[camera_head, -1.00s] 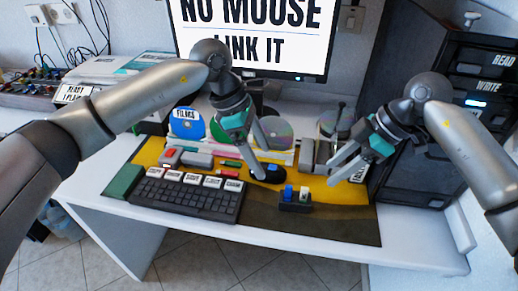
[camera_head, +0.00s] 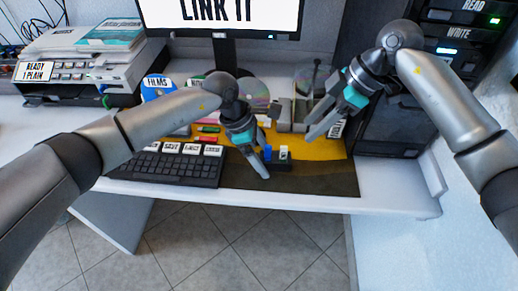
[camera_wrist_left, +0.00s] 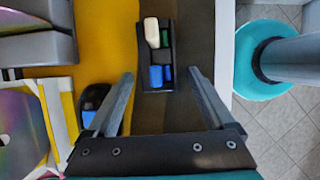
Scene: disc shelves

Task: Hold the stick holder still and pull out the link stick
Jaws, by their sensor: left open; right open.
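The stick holder (camera_head: 284,165) is a small black block near the front of the desk mat. It carries a blue stick (camera_wrist_left: 156,76) and a white stick (camera_wrist_left: 152,32); I cannot read which is the link stick. The holder also shows in the left wrist view (camera_wrist_left: 158,57), between and just beyond my open left fingers. My left gripper (camera_head: 266,165) is open and empty at the holder's left end, pointing down; its fingers also show in the left wrist view (camera_wrist_left: 161,77). My right gripper (camera_head: 309,127) is open and empty, above and to the right of the holder.
A black keyboard (camera_head: 176,168) lies left of the holder. A dark mouse (camera_wrist_left: 94,103) is near my left finger. Discs (camera_head: 255,92) and a grey stand are behind. The desk's white front edge (camera_head: 300,201) is close to the holder.

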